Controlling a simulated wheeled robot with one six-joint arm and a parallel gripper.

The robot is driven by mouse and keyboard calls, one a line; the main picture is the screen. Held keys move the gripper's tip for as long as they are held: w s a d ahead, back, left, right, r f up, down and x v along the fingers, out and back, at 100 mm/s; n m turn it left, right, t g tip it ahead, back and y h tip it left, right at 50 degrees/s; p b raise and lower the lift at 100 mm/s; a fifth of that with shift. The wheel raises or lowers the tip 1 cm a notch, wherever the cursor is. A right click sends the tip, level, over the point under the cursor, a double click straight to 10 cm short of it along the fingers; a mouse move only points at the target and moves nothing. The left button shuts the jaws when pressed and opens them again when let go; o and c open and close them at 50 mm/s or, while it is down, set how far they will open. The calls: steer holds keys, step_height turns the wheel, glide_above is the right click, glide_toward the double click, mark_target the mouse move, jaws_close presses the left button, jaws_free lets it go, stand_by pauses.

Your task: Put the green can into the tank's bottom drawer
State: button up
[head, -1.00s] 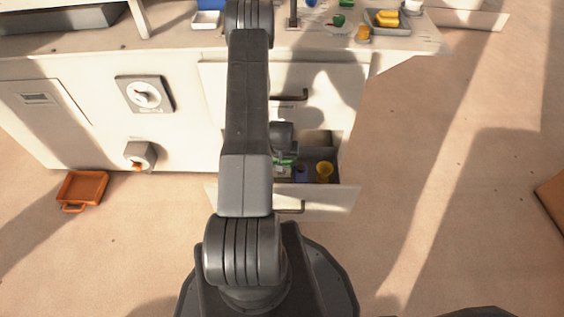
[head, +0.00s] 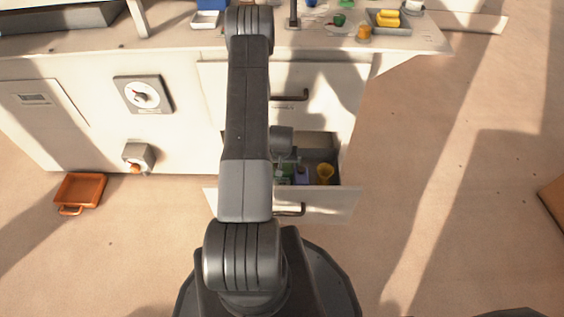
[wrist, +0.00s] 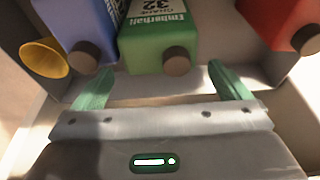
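The green can (wrist: 158,45), with a white label and brown cap, rests in the open bottom drawer (head: 335,203). It also shows partly in the head view (head: 284,173), mostly behind my arm. My gripper (wrist: 162,72) is open, its two green fingers spread to either side of the can's near end. A gap shows between each finger and the can. In the head view my wrist hangs over the drawer, and the fingers are hard to make out there.
In the drawer, a purple-blue can (wrist: 85,35) and a yellow cup (wrist: 45,58) are left of the green can, and a red can (wrist: 285,22) is to the right. An orange tray (head: 80,190) lies on the floor at left. The counter above holds a grey tray (head: 388,28).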

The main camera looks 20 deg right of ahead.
steer(key=shift+r, duration=0.1)
steer(key=shift+r+p, duration=0.25)
steer(key=shift+p, duration=0.1)
steer(key=d+p+v, duration=0.1)
steer(key=p+v, duration=0.5)
steer(key=v, duration=0.6)
steer(key=shift+a+r, duration=0.25)
steer(key=shift+a, duration=0.3)
stand_by(0.3)
